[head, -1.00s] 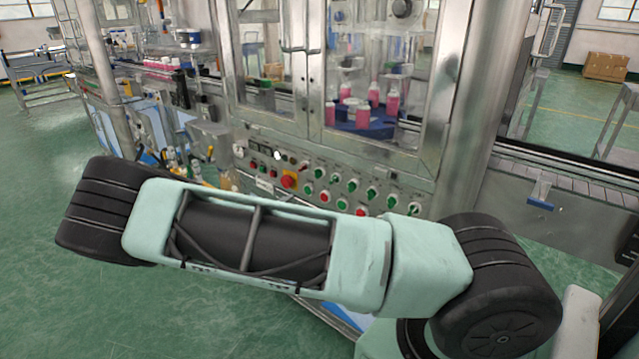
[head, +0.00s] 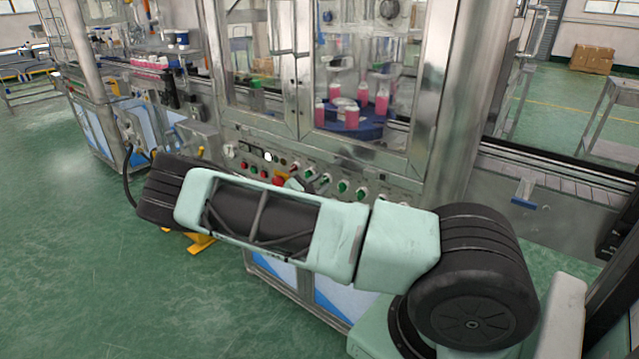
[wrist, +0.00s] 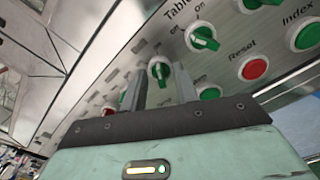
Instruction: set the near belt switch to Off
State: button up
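In the wrist view my gripper (wrist: 160,84) is open, its two grey fingers pointing up at the control panel. A green rotary switch (wrist: 160,70) shows between the fingertips; I cannot tell whether they touch it. Its label is not readable, so I cannot confirm that it is the near belt switch. Another green switch (wrist: 203,38), marked On and partly labelled "Table", is to the upper right. In the head view several green switches (head: 342,187) sit on the panel, and my arm hides the lower part of the panel and most of my gripper.
In the wrist view a red Reset button (wrist: 254,69) and a green Index button (wrist: 306,37) lie right of the fingers. In the head view a red emergency button (head: 278,180) is close to my arm. Glass doors stand above the panel, with pink bottles (head: 351,116) behind them.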

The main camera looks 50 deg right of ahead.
grip_shut()
jog(key=shift+n, duration=0.3)
jog(key=n, duration=0.3)
jog(key=n+p, duration=0.1)
jog(key=n, duration=0.3)
jog(key=n+p, duration=0.1)
jog(key=n, duration=0.3)
jog(key=shift+w, duration=0.3)
dwell(0.4)
grip_release()
